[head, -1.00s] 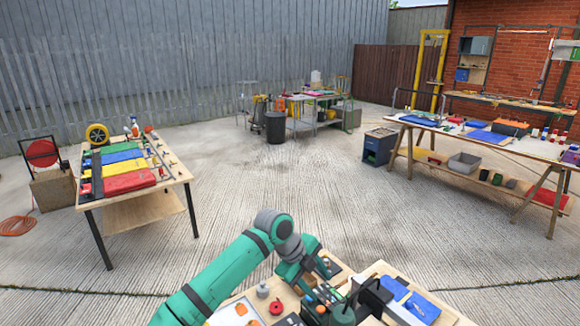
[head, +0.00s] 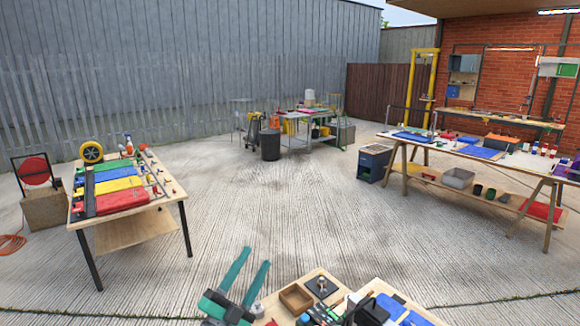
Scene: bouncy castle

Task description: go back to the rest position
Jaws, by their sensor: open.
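My gripper (head: 256,258) is at the bottom middle of the head view, with two long teal fingers pointing up and away. The fingers are apart and nothing shows between them. The gripper is to the left of the near workbench (head: 322,273) and overlaps its left edge in the picture. Most of my arm is out of view below the frame.
The near bench holds a wooden box (head: 296,298), a dark square piece and blue items. A table with coloured cloths (head: 120,199) stands left, a long trestle bench (head: 480,153) right, and a black bin (head: 270,145) further back. The concrete floor between is clear.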

